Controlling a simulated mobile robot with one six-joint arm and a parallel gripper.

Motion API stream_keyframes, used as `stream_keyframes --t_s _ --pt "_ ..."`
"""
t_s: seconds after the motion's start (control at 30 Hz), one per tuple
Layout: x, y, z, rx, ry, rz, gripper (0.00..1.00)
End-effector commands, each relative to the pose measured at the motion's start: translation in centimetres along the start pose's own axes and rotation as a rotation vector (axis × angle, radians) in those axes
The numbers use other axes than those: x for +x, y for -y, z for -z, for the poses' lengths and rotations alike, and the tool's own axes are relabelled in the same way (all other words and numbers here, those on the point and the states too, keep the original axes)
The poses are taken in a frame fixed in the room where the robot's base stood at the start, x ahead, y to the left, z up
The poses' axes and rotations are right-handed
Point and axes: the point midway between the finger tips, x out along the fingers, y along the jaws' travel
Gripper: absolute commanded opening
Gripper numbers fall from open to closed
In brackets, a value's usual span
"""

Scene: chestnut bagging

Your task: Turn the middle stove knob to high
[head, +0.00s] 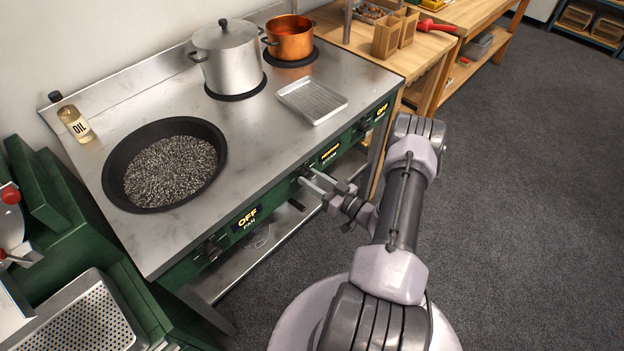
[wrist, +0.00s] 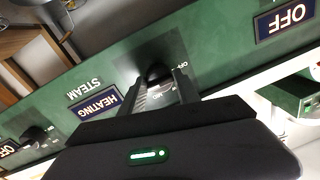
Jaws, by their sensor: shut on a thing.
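The middle stove knob (wrist: 157,71) is a dark knob on the green front panel, beside the STEAM display (wrist: 97,103), which reads HEATING. The same display glows amber in the head view (head: 330,152). My gripper (head: 310,180) reaches the panel from the front right. In the wrist view my gripper (wrist: 163,82) is shut on the middle knob, one finger on each side. The fingers hide part of the knob, and I cannot tell its exact pointer setting.
The FAN display (head: 247,218) and the right display (head: 381,109) read OFF. On the stove (head: 235,146) stand a black pan (head: 108,185) of grey grains, a steel pot (head: 226,65), a copper pot (head: 290,42), a tray (head: 312,101) and an oil bottle (head: 74,122). Open floor lies right.

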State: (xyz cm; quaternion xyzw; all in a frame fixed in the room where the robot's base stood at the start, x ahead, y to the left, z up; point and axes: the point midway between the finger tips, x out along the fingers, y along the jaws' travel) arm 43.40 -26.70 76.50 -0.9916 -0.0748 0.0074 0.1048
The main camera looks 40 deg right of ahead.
Motion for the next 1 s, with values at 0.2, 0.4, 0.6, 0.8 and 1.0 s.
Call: stream_keyframes --t_s 0.2,0.4,0.6,0.8,1.0 --pt "0.0 -0.2 0.2 -0.002 -0.004 -0.005 0.00" --pt "0.0 -0.1 0.1 -0.001 -0.002 -0.004 0.58" --pt "0.0 -0.1 0.1 -0.001 -0.001 -0.002 0.58" --pt "-2.2 -0.1 0.2 0.001 -0.001 -0.006 0.58" --pt "-8.3 -0.2 0.4 0.000 -0.002 -0.010 0.58"
